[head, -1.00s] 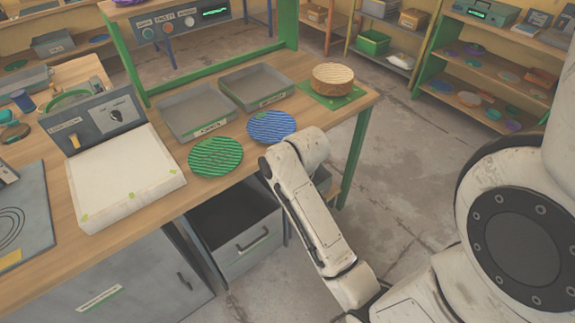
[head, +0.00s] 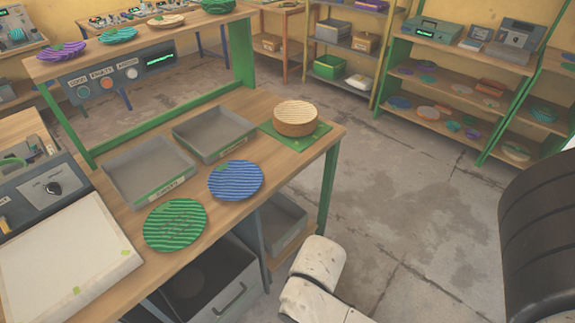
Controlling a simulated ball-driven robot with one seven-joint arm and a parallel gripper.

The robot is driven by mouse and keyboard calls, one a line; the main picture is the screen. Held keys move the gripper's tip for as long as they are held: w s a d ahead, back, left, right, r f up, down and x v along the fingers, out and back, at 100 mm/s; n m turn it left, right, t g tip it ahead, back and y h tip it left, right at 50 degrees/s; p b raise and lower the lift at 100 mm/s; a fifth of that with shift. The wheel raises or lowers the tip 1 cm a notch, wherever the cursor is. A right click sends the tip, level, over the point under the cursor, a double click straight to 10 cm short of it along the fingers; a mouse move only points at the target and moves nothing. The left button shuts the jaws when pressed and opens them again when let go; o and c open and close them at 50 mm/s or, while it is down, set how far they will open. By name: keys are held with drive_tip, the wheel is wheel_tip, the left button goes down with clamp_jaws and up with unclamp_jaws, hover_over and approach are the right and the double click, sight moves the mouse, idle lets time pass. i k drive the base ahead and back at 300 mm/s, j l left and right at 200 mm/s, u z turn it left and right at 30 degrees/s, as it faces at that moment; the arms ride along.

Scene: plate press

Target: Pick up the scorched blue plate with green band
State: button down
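A ridged blue plate (head: 236,181) lies flat on the wooden worktable, near its front edge. A small green patch shows at its upper left; I cannot make out a full green band or scorch marks. A ridged green plate (head: 175,224) with darker marks lies to its left, closer to the front. Part of my pale arm shows at the bottom, off the table's front edge and to the right of the plates. My gripper is not in view.
Two grey trays, left (head: 149,171) and right (head: 214,133), stand behind the plates. A round tan stack (head: 295,118) sits on a green mat (head: 322,130) at right. A white slab (head: 65,262) lies left. An open drawer (head: 215,290) juts below.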

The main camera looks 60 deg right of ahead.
sight(236, 180)
drive_tip(key=i+j+z, duration=0.1)
drive_tip(key=j+z, duration=1)
drive_tip(key=j, duration=0.65)
drive_tip(key=k+j+z, duration=0.15)
drive_tip(key=j, duration=0.55)
